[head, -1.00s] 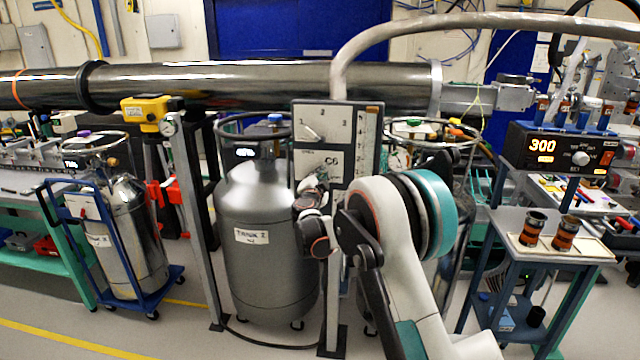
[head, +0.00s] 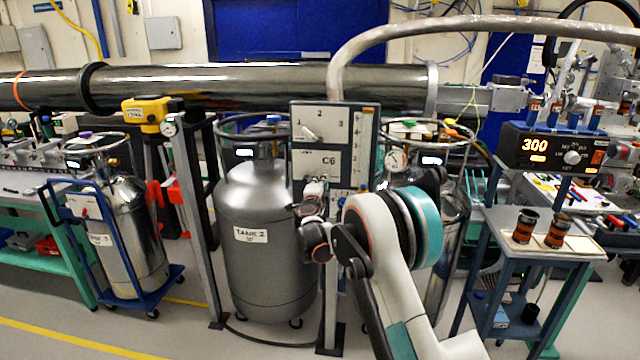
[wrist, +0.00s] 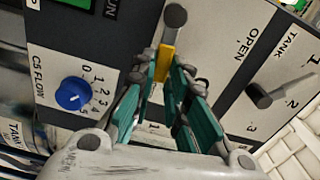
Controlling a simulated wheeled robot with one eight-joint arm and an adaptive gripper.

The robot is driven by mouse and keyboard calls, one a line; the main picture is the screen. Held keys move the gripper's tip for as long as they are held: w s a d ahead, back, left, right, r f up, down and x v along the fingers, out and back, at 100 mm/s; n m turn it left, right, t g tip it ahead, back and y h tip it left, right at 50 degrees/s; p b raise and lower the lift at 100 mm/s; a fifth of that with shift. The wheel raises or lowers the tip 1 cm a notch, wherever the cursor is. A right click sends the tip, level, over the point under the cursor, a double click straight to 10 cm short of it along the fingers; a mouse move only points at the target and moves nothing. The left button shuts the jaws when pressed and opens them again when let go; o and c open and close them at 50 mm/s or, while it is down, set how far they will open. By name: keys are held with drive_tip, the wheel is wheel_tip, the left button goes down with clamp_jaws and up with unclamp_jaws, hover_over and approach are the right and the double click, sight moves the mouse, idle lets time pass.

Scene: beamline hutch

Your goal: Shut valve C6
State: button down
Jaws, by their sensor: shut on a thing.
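The valve panel marked C6 (head: 305,163) stands on a post in front of the tanks in the head view. My gripper (head: 314,192) is at the panel's lower part, just below the C6 label. In the wrist view my gripper (wrist: 166,70) has its green-padded fingers shut on a yellow lever (wrist: 168,58). The lever hangs from a round grey pivot (wrist: 175,16) on the panel. The word OPEN is printed to the right of it. The lever's lower end is hidden between the fingers. In the head view my gripper hides the lever.
A tank selector with a grey handle (wrist: 258,95) sits right of the lever in the wrist view. A blue C5 flow knob (wrist: 72,94) is on its left. A grey tank (head: 268,275) stands left of the post. A small table (head: 575,245) holds two copper-banded cylinders at the right.

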idle(0.3)
drive_tip(key=c, duration=1.6)
unclamp_jaws()
drive_tip(key=v, duration=1.2)
drive_tip(key=shift+f, duration=0.1)
